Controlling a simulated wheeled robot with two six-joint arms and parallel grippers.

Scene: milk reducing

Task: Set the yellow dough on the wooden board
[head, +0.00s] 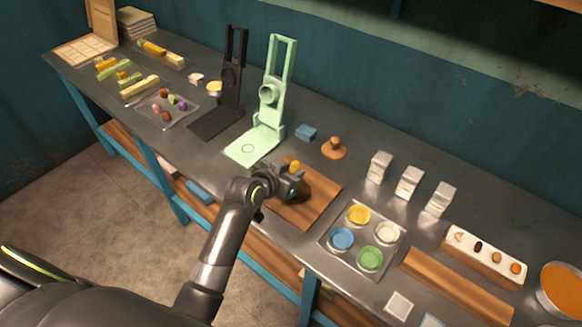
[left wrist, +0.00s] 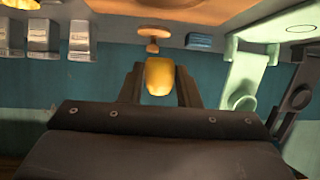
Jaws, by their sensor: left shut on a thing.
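The yellow dough (head: 295,166) is a small rounded lump. My left gripper (head: 297,176) is shut on it, and the left wrist view shows the dough (left wrist: 160,76) between the two dark fingers. The wooden board (head: 318,204) lies flat on the grey table, under and to the right of the gripper in the head view. The gripper and dough are over its upper left part. I cannot tell the exact gap between dough and board. The gripper hides part of the board. My right gripper is not in view.
A pale green press (head: 264,143) and a black press (head: 222,115) stand behind to the left. A blue block (head: 306,132) and a wooden stamp (head: 334,149) lie behind the board. A tray of coloured bowls (head: 345,266) sits to its right.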

